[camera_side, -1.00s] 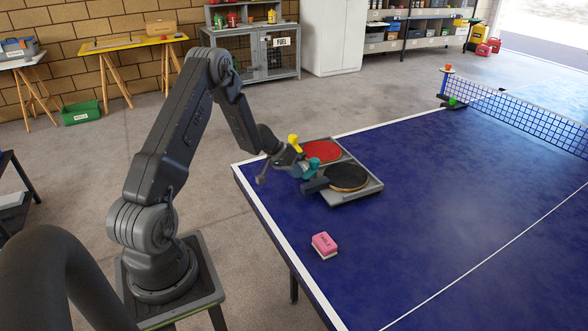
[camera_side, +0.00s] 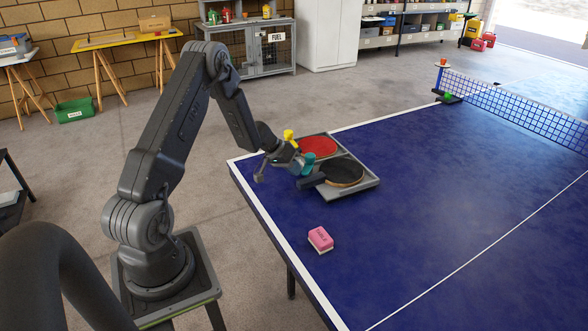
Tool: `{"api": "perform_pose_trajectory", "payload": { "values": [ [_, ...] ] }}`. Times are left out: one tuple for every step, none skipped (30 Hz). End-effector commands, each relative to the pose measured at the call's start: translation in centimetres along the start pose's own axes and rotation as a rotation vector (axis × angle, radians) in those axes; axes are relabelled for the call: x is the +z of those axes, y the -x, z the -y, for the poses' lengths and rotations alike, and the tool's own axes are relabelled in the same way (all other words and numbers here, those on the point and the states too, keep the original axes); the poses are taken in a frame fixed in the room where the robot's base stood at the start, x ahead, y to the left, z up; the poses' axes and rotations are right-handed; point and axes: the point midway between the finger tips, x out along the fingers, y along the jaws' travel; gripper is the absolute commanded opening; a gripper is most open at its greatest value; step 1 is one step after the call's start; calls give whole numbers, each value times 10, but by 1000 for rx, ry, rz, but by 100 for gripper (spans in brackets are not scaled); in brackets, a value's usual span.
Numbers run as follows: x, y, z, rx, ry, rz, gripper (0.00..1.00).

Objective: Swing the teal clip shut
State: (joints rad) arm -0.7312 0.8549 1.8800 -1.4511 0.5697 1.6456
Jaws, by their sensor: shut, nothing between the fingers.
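The teal clip (camera_side: 308,160) stands at the near left side of a grey paddle tray (camera_side: 366,187) on the blue table. Its top stands up above the tray edge; its lower part is partly hidden by my gripper. My gripper (camera_side: 295,164) is shut and empty, close against the left side of the teal clip. I cannot tell whether it touches. A yellow clip (camera_side: 289,135) sticks up just behind my gripper. The tray holds a red paddle (camera_side: 318,146) and a black paddle (camera_side: 342,172), whose dark handle (camera_side: 311,182) points toward the table edge.
A pink block (camera_side: 320,239) lies on the blue table (camera_side: 430,200), in front of the tray. The net (camera_side: 520,110) crosses the far right, with an orange item (camera_side: 441,64) and a green item (camera_side: 447,96) by its post. The table is clear to the right.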

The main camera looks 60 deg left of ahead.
Motion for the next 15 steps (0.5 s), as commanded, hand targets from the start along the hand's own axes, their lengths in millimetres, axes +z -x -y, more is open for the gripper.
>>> {"api": "perform_pose_trajectory", "payload": {
  "values": [
    [0,0,0,0,0,0,0],
    [0,0,0,0,0,0,0],
    [-1,0,1,0,0,0,0],
    [-2,0,1,0,0,-1,0],
    [-2,0,2,0,0,-1,0],
    [-4,0,2,0,0,-1,0],
    [-5,-1,3,0,0,-1,0],
    [-6,-1,4,0,0,-1,0],
    [-7,-1,5,0,0,-1,0],
    [-8,-2,6,1,0,-1,0],
    [-9,-2,7,1,0,-1,0],
    [-11,-2,8,0,0,0,0],
    [-12,-2,8,0,0,0,0],
    [-12,-2,9,0,0,0,0],
    [-13,-2,9,0,0,0,0]
  ]
}}
